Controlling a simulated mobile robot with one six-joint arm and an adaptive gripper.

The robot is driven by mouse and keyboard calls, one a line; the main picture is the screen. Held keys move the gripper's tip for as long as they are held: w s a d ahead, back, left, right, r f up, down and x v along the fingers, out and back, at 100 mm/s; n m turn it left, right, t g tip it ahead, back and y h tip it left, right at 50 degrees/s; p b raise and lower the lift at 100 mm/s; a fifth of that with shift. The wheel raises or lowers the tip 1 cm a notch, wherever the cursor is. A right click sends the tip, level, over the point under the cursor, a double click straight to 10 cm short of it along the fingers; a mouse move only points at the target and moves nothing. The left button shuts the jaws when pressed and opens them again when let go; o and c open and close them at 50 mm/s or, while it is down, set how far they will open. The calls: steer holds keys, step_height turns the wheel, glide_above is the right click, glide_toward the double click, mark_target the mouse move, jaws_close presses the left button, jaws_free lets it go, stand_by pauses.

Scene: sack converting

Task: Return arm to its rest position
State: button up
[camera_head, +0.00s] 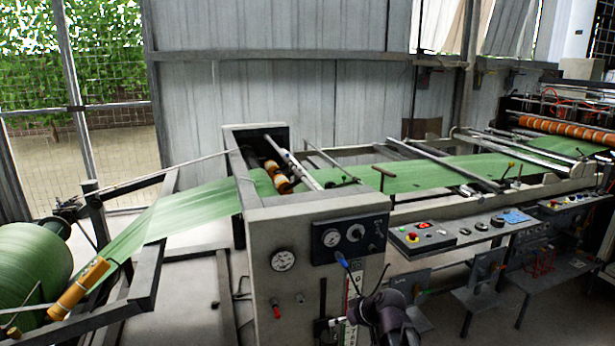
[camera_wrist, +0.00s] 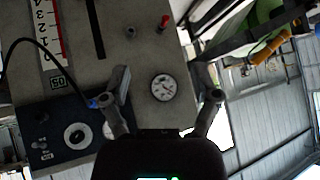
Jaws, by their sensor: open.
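My gripper (camera_wrist: 168,88) is open and empty in the wrist view, its two fingers spread apart in front of the grey machine cabinet. A round white gauge (camera_wrist: 163,87) shows between the fingers; the distance to it cannot be told. In the head view a dark part of my arm (camera_head: 388,318) stands low, right of centre, in front of the cabinet (camera_head: 290,235). My fingertips are not clear there.
The cabinet front carries a gauge (camera_head: 283,260), a dark dial panel (camera_head: 348,236) and a red knob (camera_head: 276,311). A green web (camera_head: 190,208) runs from a large roll (camera_head: 32,265) through the machine. A button console (camera_head: 422,238) stands to the right, close to my arm.

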steer(key=s+d+m+g+h+p, duration=0.1)
steer(key=s+d+m+g+h, duration=0.2)
steer(key=s, duration=0.3)
steer(key=s+d+f+m+g+h+p, duration=0.1)
steer(key=s+d+m+g+h+p, duration=0.1)
steer(key=s, duration=0.5)
steer(key=d+m+h, duration=0.1)
steer(key=d, duration=0.1)
steer(key=shift+d+g+h, duration=0.3)
steer(key=shift+g, duration=0.1)
steer(key=shift+f, duration=0.1)
steer(key=shift+c, duration=0.2)
